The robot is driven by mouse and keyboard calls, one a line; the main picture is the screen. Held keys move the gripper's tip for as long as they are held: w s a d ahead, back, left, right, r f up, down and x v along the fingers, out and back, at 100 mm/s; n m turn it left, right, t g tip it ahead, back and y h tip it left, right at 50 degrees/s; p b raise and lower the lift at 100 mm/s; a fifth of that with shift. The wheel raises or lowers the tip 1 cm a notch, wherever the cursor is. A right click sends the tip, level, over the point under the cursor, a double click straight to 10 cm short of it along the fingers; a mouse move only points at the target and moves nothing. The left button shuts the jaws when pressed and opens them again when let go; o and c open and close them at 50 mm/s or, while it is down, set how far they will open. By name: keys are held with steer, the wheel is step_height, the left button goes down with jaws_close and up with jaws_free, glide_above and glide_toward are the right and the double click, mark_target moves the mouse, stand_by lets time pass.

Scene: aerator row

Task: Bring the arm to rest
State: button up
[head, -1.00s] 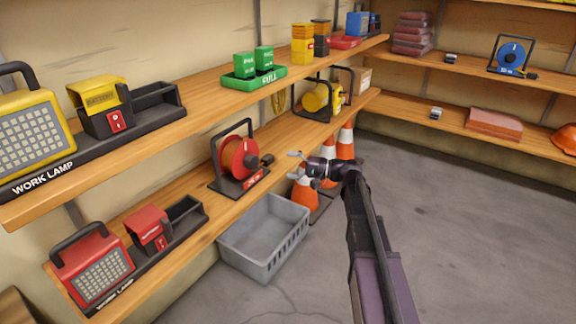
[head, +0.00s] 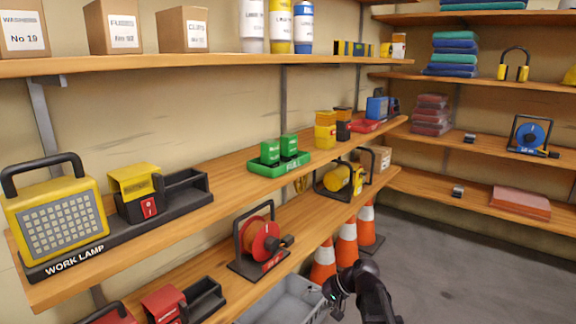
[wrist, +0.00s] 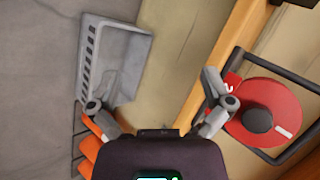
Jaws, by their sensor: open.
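My gripper (head: 334,290) shows at the lower middle of the head view, in front of the orange cones and beside the grey crate. In the wrist view my gripper (wrist: 152,96) has its two fingers spread wide, with nothing held between them. The red cable reel (wrist: 268,112) lies beyond the right finger in that view. The grey crate (wrist: 128,62) shows beyond the left finger, on the floor. My arm runs out of the bottom of the head view, so most of it is hidden there.
Orange cones (head: 347,245) stand close behind my gripper. The grey crate (head: 290,300) is on the floor below the shelf (head: 215,290) with the red reel (head: 262,240). A yellow work lamp (head: 58,215) stands on the shelf above. Floor (head: 440,260) to the right is clear.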

steer(key=s+d+f+n+g+h+p, duration=0.1)
steer(key=s+d+f+g+h+p, duration=0.15)
steer(key=s+d+h, duration=0.85)
step_height(320, 180, up, 38)
steer(key=a+y+p, duration=0.1)
steer(key=y+p, duration=0.1)
steer(key=p, duration=3.6)
steer(key=shift+s+a+t, duration=0.15)
steer(key=shift+s+t, duration=0.1)
steer(key=shift+t, duration=0.2)
